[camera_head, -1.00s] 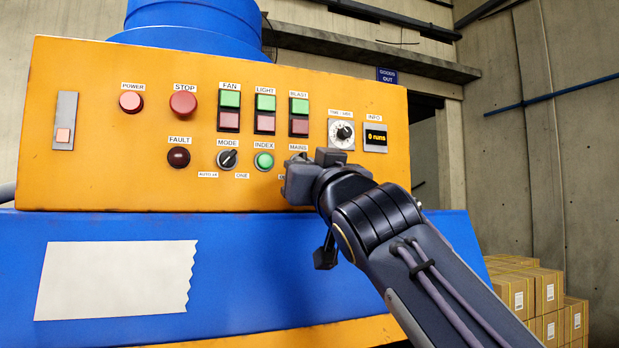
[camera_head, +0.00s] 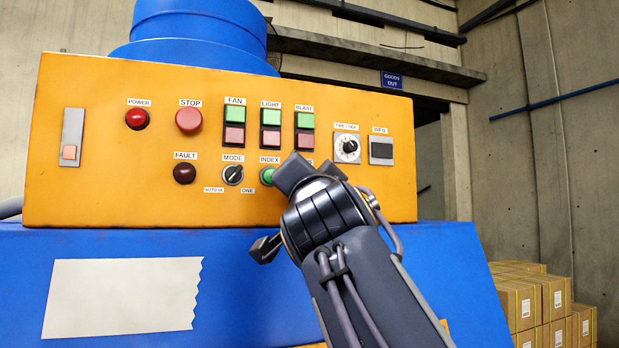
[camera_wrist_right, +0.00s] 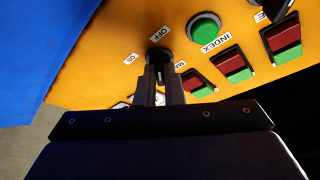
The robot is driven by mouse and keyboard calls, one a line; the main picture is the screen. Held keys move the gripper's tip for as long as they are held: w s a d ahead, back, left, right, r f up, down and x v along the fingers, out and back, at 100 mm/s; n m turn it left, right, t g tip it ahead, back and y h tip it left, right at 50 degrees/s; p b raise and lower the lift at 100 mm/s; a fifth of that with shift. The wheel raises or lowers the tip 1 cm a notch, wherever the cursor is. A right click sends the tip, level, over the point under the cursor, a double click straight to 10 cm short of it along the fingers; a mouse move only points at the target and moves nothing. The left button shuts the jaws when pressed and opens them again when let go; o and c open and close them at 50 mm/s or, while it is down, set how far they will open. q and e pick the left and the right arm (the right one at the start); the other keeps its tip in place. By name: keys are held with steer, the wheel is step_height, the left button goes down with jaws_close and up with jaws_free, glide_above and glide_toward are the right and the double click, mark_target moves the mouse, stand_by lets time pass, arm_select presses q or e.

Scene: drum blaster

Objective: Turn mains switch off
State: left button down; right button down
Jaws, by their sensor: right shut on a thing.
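The mains switch (camera_wrist_right: 153,53) is a dark rotary knob on the orange control panel (camera_head: 90,205). In the right wrist view, "ON" and "OFF" labels stand beside it. My right gripper (camera_head: 291,172) covers the switch in the head view. In the wrist view its two fingers (camera_wrist_right: 164,72) are shut on the knob, hiding much of it, so its exact pointer direction cannot be told. The info display (camera_head: 381,151) is dark. The power lamp (camera_head: 137,119) is red. My left gripper is not in view.
Close by are the green index button (camera_head: 267,176), the mode knob (camera_head: 232,175) and the blast buttons (camera_head: 305,129). A blue housing (camera_head: 250,275) with a torn white sheet (camera_head: 120,297) lies below the panel. Cardboard boxes (camera_head: 540,300) are stacked at the right.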

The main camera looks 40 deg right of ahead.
stand_by(0.5)
steer(key=c, duration=1.5)
jaws_free()
steer(key=shift+c, duration=0.2)
steer(key=b+v, duration=0.3)
steer(key=v, duration=0.4)
steer(key=shift+s+a, duration=0.25)
steer(key=shift+s, duration=0.05)
steer(key=shift+f, duration=0.1)
